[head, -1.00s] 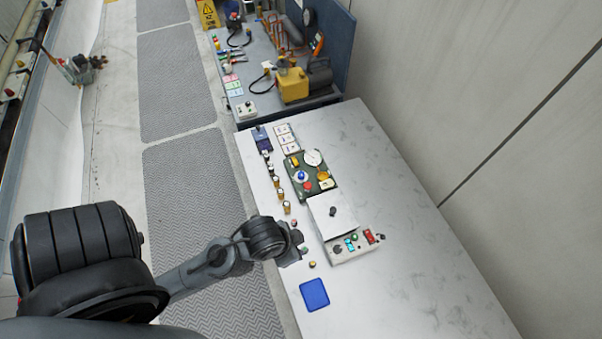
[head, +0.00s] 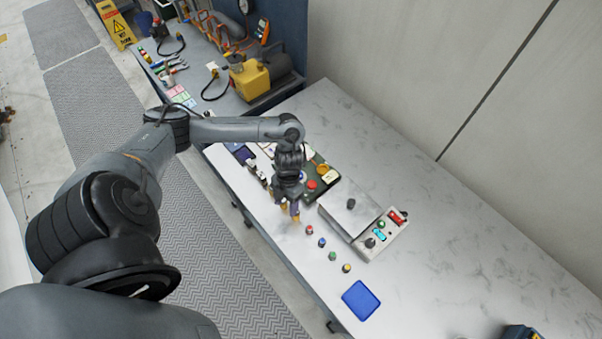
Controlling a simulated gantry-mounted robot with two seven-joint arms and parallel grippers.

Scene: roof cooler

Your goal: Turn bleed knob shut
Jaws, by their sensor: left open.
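My left gripper (head: 290,212) points down over the front row of small parts on the white table (head: 420,200), beside the green panel (head: 329,185). It is open; whether its fingers touch the yellow parts below it is too small to tell. The panel carries a red knob (head: 312,184) and a yellow one (head: 323,168); my arm hides its left part. Right of it, a grey-white box (head: 345,214) has a black knob (head: 351,203) on top. I cannot tell which knob is the bleed knob. My right gripper is not in view.
Several small coloured caps (head: 321,242) stand along the front edge. A switch box (head: 383,235) and a blue square pad (head: 361,299) lie to the right. A yellow pump (head: 250,78) stands on the back bench. The table's right side is mostly clear.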

